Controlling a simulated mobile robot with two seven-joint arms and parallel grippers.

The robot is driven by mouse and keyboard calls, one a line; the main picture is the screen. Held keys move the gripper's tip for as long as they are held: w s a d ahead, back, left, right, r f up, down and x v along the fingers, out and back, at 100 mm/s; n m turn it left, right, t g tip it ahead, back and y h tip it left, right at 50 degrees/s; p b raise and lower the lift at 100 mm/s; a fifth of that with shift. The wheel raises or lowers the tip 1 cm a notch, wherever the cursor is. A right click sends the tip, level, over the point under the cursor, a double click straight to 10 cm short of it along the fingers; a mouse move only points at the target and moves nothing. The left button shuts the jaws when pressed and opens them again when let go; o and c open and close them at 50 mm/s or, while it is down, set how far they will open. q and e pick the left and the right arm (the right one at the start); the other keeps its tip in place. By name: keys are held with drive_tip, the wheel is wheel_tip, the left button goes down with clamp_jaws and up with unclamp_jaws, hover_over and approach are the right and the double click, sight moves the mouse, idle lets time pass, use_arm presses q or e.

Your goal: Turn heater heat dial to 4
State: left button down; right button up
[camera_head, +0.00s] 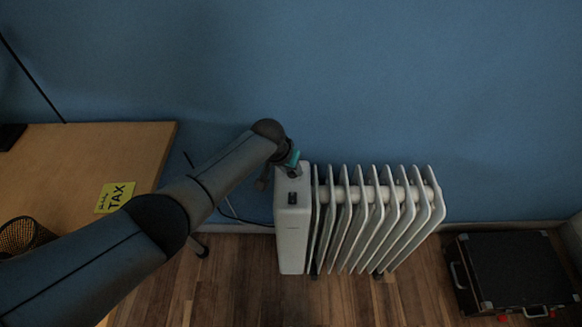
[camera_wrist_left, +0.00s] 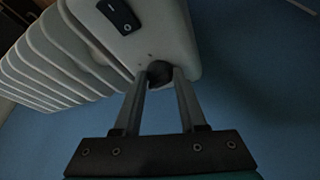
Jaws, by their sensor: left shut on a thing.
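The white oil heater (camera_head: 293,232) stands on the floor against the blue wall, with its row of fins to the right. My left gripper (camera_head: 288,164) is at the top of the heater's control end, behind a black switch (camera_head: 292,198). In the left wrist view, my left gripper (camera_wrist_left: 160,78) is shut on the dark round heat dial (camera_wrist_left: 159,72), with one finger on each side. The heater (camera_wrist_left: 165,35) and its switch (camera_wrist_left: 119,15) show above the fingers. The dial's numbers cannot be read. My right gripper is not in view.
A wooden desk (camera_head: 85,150) stands at the left, with a yellow tax note (camera_head: 115,197) and a mesh cup (camera_head: 22,235) on it. A dark case (camera_head: 512,268) lies on the floor at the right. A cable runs behind the heater.

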use_arm(q)
drive_tip(key=shift+w+a+m+g+h+b, duration=0.15)
drive_tip(key=shift+m+g+h+b, duration=0.2)
drive_tip(key=shift+m, duration=0.55)
drive_tip(key=m+b, duration=0.2)
drive_tip(key=m+g+h+b, duration=0.1)
drive_tip(key=m+b, duration=0.1)
drive_tip(key=shift+w+m, duration=0.2)
drive_tip(key=shift+m, duration=0.2)
drive_tip(key=m+g+b, duration=0.1)
drive_tip(key=m+b, duration=0.1)
drive_tip(key=m+g+b, duration=0.1)
drive_tip(key=m+b, duration=0.1)
drive_tip(key=b, duration=0.1)
drive_tip(key=shift+w+h, duration=0.15)
drive_tip(key=shift+h, duration=0.1)
drive_tip(key=shift+m+b, duration=0.3)
drive_tip(key=shift+m, duration=0.1)
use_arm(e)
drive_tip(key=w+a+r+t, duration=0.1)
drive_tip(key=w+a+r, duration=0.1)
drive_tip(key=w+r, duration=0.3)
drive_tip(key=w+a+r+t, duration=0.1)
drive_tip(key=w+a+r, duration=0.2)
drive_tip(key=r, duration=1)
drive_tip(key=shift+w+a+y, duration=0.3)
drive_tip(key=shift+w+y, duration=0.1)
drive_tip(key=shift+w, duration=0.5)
use_arm(q)
drive_tip(key=shift+r, duration=0.1)
